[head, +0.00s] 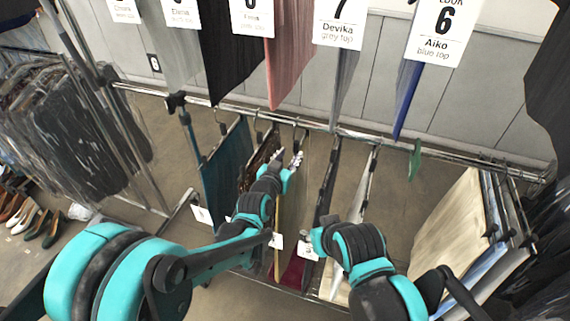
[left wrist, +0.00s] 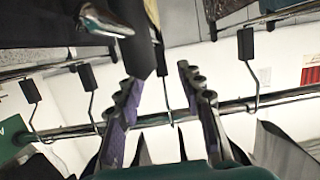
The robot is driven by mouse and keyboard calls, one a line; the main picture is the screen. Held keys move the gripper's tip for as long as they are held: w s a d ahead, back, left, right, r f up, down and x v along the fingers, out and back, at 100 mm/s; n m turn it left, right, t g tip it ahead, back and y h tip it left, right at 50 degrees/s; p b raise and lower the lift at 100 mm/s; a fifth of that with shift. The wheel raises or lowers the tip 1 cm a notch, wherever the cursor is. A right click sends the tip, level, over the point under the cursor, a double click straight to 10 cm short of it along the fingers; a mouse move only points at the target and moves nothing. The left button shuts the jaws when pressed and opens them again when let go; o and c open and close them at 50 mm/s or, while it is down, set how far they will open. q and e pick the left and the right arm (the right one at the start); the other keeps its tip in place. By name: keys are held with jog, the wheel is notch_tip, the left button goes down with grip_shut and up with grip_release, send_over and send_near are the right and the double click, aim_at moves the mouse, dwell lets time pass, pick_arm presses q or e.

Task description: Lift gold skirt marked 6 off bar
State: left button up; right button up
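A gold-olive skirt (head: 293,208) hangs from the lower bar (head: 320,128), partly hidden by my left arm; I cannot read a 6 on it. My left gripper (head: 291,160) is just below the bar, at the top of that skirt. In the left wrist view, my left gripper (left wrist: 157,80) has its two fingers apart. A hanger hook (left wrist: 166,92) on the bar shows between them, with no finger visibly closed on it. My right gripper (head: 318,240) is lower, in front of the hanging skirts; its fingers are not clear.
A teal skirt (head: 226,168) and a dark patterned one (head: 262,160) hang to the left. Dark red (head: 293,272) and white (head: 362,190) garments hang to the right. Labelled tops hang above.

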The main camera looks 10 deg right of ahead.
aim_at(295, 147)
pick_arm(q)
jog(key=shift+b+x, duration=0.85)
jog(key=shift+x, duration=2.5)
jog(key=shift+r, duration=0.1)
jog(key=shift+c, duration=0.3)
grip_shut()
jog(key=shift+r, duration=0.2)
